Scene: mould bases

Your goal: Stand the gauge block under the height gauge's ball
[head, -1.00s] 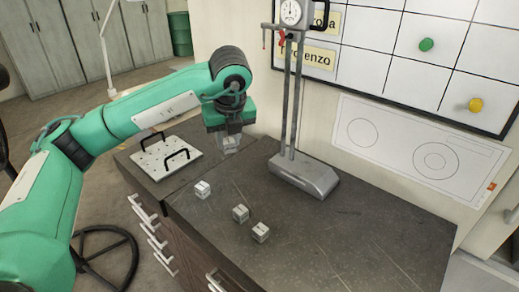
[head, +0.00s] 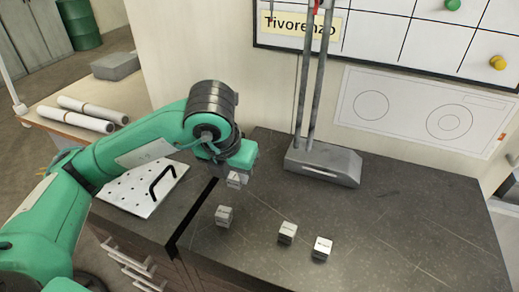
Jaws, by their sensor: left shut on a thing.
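My left gripper (head: 234,174) points down over the dark worktop and is shut on a small pale gauge block (head: 234,180), partly hidden by the gripper. The height gauge's grey base (head: 322,163) stands to its right near the wall, with two upright columns (head: 311,75). The gauge's dial and ball are not visible in this view. Three similar small blocks rest on the worktop: one (head: 224,216) below my gripper in the picture, one (head: 288,233) farther right, and one (head: 322,249) beyond it. My right gripper is not in view.
A white perforated plate (head: 135,203) with a black handle lies left of the gripper. White rolls (head: 88,115) lie on a wooden surface behind the arm. A whiteboard (head: 400,35) and a drawing sheet (head: 420,115) are on the wall. The worktop's right part (head: 430,215) is clear.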

